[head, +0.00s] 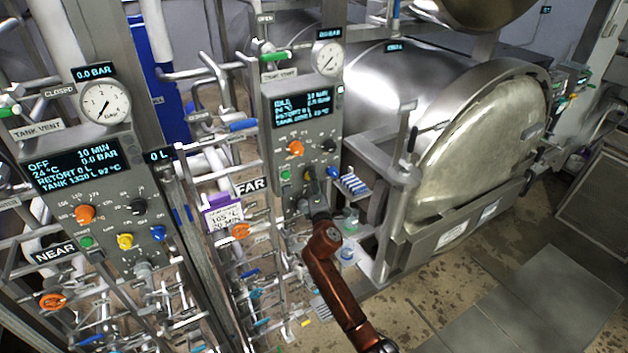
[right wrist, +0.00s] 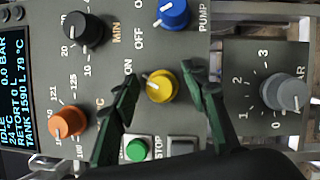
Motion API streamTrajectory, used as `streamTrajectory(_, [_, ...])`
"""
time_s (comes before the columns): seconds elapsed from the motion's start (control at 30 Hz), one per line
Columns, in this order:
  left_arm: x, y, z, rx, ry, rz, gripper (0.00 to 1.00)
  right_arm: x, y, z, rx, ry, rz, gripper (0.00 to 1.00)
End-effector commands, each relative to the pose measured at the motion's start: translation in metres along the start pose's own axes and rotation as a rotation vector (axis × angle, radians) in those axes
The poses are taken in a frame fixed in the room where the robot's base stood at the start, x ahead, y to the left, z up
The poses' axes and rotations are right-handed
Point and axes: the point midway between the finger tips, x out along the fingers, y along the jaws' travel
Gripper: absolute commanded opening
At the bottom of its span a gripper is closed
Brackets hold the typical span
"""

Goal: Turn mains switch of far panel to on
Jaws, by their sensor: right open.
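The far panel (head: 305,125) stands mid-picture in the head view, by the FAR sign; its screen seems to begin with IDLE. In the right wrist view its yellow switch knob (right wrist: 161,86) has a pale pointer line toward the ON label, which I take as the mains switch. My right gripper (right wrist: 160,78) is open, its two dark green fingers on either side of the yellow knob; I cannot tell whether they touch it. In the head view the right gripper (head: 319,200) is at the lower part of the far panel and partly hides the knob. My left gripper is not in view.
Close around the yellow knob are the orange knob (right wrist: 68,121), black knob (right wrist: 82,30), blue pump knob (right wrist: 173,14), green button (right wrist: 138,150) and grey knob (right wrist: 284,92). The near panel (head: 85,175), its screen reading OFF, stands left. Pipes and a steel retort (head: 485,150) flank the far panel.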

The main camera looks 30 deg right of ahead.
Motion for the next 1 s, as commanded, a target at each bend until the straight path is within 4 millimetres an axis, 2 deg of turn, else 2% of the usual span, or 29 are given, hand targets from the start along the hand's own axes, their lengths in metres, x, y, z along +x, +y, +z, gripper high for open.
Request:
streamTrajectory(0.27, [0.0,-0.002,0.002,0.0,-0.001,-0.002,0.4,-0.007,0.001,0.0,-0.001,0.0,0.002,0.41])
streamTrajectory(0.37, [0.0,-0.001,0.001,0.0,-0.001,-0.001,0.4,-0.022,0.0,0.0,-0.001,0.0,0.001,0.41])
streamTrajectory(0.7, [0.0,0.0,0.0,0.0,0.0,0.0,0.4,-0.091,-0.001,0.0,0.001,0.001,0.0,0.41])
streamTrajectory(0.83, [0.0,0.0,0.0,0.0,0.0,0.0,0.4,-0.109,0.0,-0.001,0.001,0.001,0.0,0.41])
streamTrajectory(1.0, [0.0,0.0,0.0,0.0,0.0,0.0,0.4,-0.119,0.0,0.0,0.0,0.0,0.001,0.41])
